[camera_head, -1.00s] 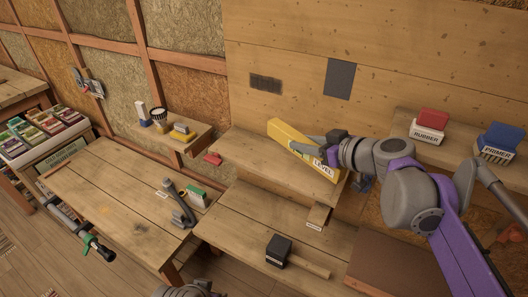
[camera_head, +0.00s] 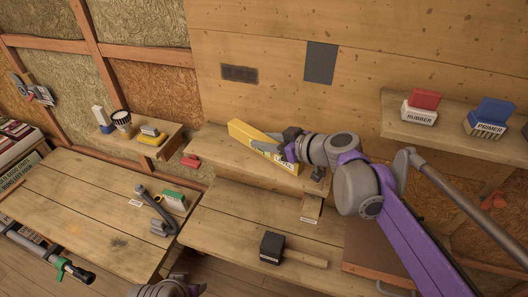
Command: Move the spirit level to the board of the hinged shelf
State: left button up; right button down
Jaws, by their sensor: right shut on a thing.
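The spirit level (camera_head: 246,135) is a long yellow bar with a label near its right end. My right gripper (camera_head: 284,150) is shut on it near that end. The level lies along the board (camera_head: 210,143) of the middle shelf, which appears to be the hinged shelf; a metal bracket (camera_head: 318,174) shows at its right end. The level is over or on this board; whether it touches is unclear. My right arm comes in from the right and hides part of the board.
A mallet (camera_head: 272,248) lies on the workbench (camera_head: 215,215) below. A small shelf (camera_head: 158,153) with several items is to the left. The right shelf (camera_head: 400,127) carries the rubber box (camera_head: 419,115) and primer box (camera_head: 486,127). A clamp (camera_head: 60,267) is at lower left.

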aim_at(265, 154)
jog(key=shift+f, duration=1.85)
jog(key=shift+f+b, duration=0.4)
jog(key=shift+f, duration=0.05)
jog(key=shift+c, duration=2.4)
grip_release()
jog(key=shift+r, duration=0.25)
jog(key=v, duration=0.8)
jog(key=p+v, duration=0.1)
jog(key=v, duration=0.3)
jog(key=shift+a+r, duration=0.1)
jog(key=shift+r, duration=0.15)
